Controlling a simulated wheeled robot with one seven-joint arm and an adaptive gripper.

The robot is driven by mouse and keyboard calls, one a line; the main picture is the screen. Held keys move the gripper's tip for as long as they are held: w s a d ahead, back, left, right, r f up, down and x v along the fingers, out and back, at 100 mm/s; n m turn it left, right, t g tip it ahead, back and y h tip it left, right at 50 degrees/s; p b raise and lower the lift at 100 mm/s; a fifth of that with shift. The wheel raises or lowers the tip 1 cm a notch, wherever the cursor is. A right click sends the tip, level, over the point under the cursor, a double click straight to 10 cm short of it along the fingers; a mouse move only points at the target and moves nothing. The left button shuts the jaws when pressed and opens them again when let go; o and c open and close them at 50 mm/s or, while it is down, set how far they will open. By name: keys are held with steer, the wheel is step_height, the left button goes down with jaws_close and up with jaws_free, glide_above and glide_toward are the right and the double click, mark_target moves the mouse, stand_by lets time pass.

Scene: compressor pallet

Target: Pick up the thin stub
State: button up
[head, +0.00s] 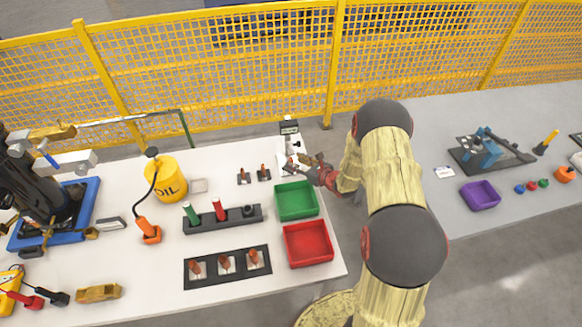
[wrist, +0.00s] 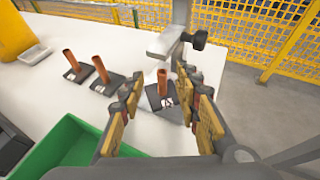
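Three upright copper stubs stand on dark plates in the wrist view: a left one (wrist: 70,62), a middle one (wrist: 101,70) and a right one (wrist: 162,86). The head view shows two of them, the left (head: 242,174) and the middle (head: 263,171). I cannot tell by width which is the thin stub. My gripper (wrist: 161,84) is open, its yellow-padded fingers either side of the right stub in the picture. I see no contact, and the depth between them is unclear. In the head view my gripper (head: 314,169) is at the table's right side.
A grey clamp-like stand (wrist: 172,40) with a dark knob rises just behind the right stub. A green bin (head: 296,201) and a red bin (head: 308,244) lie nearer. A black rack (head: 222,213) stands left of them. A yellow mesh fence (head: 220,80) runs behind.

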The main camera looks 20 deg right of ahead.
mark_target(291, 159)
steer(key=x, duration=0.2)
steer(key=b+x, duration=0.1)
steer(key=x, duration=0.2)
steer(key=shift+s+d+f, duration=0.1)
steer(key=shift+d+f, duration=0.1)
steer(key=shift+f, duration=0.05)
steer(key=shift+c, duration=0.6)
jaws_close()
steer(key=shift+r, duration=0.1)
